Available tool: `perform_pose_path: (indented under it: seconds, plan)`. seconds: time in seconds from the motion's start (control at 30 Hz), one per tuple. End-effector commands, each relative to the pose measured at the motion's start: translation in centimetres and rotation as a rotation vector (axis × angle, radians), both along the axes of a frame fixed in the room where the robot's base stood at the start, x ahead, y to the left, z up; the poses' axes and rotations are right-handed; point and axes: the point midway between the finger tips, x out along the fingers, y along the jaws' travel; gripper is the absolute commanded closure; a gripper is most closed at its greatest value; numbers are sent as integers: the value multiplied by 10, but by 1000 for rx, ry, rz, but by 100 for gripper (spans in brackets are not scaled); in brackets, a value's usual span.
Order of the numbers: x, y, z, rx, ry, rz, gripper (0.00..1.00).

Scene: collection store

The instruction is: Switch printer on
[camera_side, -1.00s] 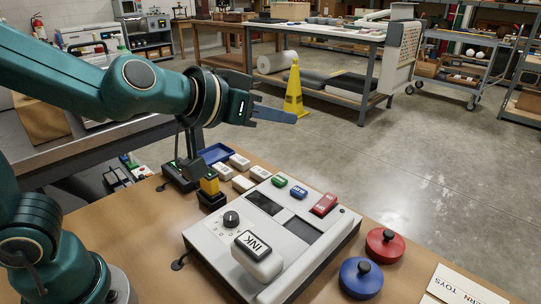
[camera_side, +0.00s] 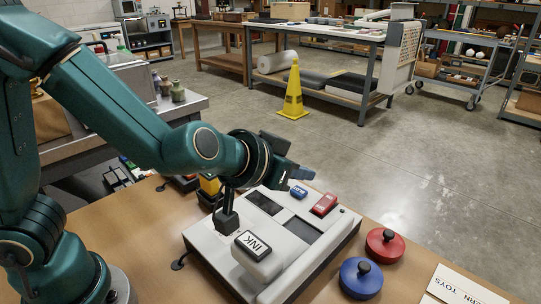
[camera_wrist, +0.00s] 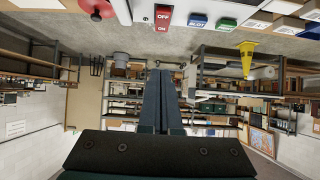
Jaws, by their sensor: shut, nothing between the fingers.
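The printer (camera_side: 323,253) is a pale grey machine on the wooden bench in the side view. A red switch (camera_side: 324,204) sits near its far right corner; in the wrist view it (camera_wrist: 163,17) bears OFF and ON, but I cannot tell its position. A blue button (camera_side: 299,192) is beside it, marked BLOT in the wrist view (camera_wrist: 198,20). A green button (camera_wrist: 228,23) is hidden behind my gripper in the side view. My gripper (camera_side: 309,173) is shut and empty, held above the printer's far edge, apparently touching nothing.
A block marked INK (camera_side: 253,244) stands on the printer's near left part. A red knobbed disc (camera_side: 385,244) and a blue one (camera_side: 361,277) lie on the bench to the right. A yellow floor cone (camera_side: 293,92) stands beyond the bench. Air above the red switch looks clear.

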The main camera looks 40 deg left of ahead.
Motion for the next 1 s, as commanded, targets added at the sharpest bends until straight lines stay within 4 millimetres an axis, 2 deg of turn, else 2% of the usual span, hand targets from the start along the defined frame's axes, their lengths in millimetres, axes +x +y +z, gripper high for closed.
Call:
perform_pose_path:
  seconds: [0.7, 0.8, 1.0]
  plan:
    - [82, 1, -58, 2, 4, 2, 100]
    - [83, 1, -73, 2, 5, 1, 100]
    - [86, 1, -89, 0, 3, 0, 100]
